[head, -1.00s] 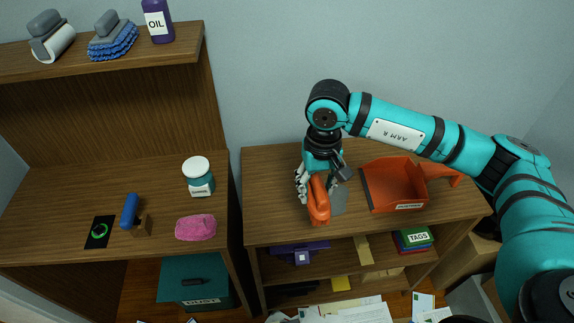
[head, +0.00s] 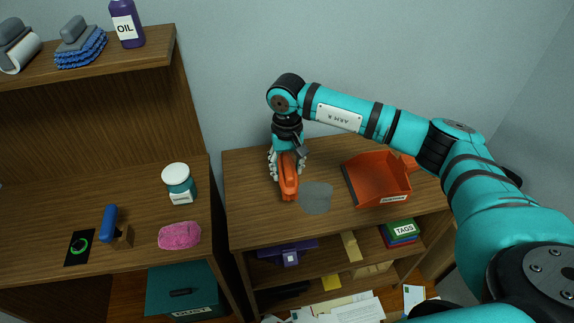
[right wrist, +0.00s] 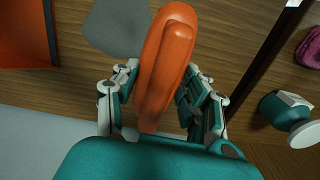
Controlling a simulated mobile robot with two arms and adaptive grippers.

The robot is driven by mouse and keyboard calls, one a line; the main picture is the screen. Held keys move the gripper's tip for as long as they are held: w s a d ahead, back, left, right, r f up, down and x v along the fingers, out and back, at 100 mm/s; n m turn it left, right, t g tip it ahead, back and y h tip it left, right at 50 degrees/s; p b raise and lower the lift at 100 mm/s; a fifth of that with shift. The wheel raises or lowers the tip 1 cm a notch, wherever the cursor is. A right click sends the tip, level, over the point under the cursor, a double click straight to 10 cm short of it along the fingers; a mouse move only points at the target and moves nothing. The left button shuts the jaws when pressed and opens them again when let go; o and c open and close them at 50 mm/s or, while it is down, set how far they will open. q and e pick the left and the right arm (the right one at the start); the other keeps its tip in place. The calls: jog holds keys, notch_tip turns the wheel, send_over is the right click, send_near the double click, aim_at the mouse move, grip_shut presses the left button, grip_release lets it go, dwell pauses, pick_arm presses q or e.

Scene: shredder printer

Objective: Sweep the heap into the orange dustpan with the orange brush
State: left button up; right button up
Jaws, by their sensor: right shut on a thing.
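The orange brush (head: 289,182) is in my right gripper (head: 287,163), low over the wooden cabinet top (head: 252,215). In the right wrist view, the fingers close on both sides of the brush (right wrist: 165,60); its bristles are hidden. The heap (head: 315,198) shows as a flat grey patch just right of the brush, and also in the right wrist view (right wrist: 115,27). The orange dustpan (head: 378,180) sits right of the heap, its dark-edged mouth facing the heap. It is at the upper left of the right wrist view (right wrist: 24,35). My left gripper is not in view.
A lower bench on the left holds a white-lidded jar (head: 178,183), a pink sponge (head: 180,236) and a blue-handled tool (head: 109,223). Shelves below hold a TAGS box (head: 403,229). Papers (head: 350,309) lie on the floor. The cabinet top's front is clear.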

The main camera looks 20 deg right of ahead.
jog(key=shift+f+b, duration=1.2)
jog(key=shift+f, duration=1.3)
jog(key=shift+s+d+r, duration=0.1)
jog(key=shift+d, duration=0.15)
jog(key=shift+s+d+p, duration=0.2)
jog(key=shift+d+p, duration=0.05)
jog(key=shift+d, duration=0.3)
jog(key=shift+s+d+p, duration=0.15)
jog(key=shift+d+p, duration=0.1)
jog(key=shift+d, duration=0.3)
jog(key=shift+s+d+p, duration=0.2)
jog(key=shift+s+d, duration=0.1)
jog(key=shift+d, duration=0.65)
jog(key=shift+s+d+p, duration=0.15)
jog(key=shift+s+d, duration=0.15)
jog(key=shift+d, duration=0.6)
jog(key=shift+s+d+p, duration=0.2)
jog(key=shift+s+d, duration=0.1)
jog(key=shift+d, duration=0.65)
jog(key=shift+s+d+b, duration=0.15)
jog(key=shift+s+d, duration=0.1)
jog(key=shift+d, duration=0.6)
jog(key=shift+s+d+b, duration=0.2)
jog(key=shift+s+d, duration=0.05)
jog(key=shift+d, duration=0.55)
jog(key=shift+s+d+b, duration=0.15)
jog(key=shift+s+d, duration=0.1)
jog(key=shift+d, duration=0.6)
jog(key=shift+r+p, duration=1.35)
jog(key=shift+r, duration=0.95)
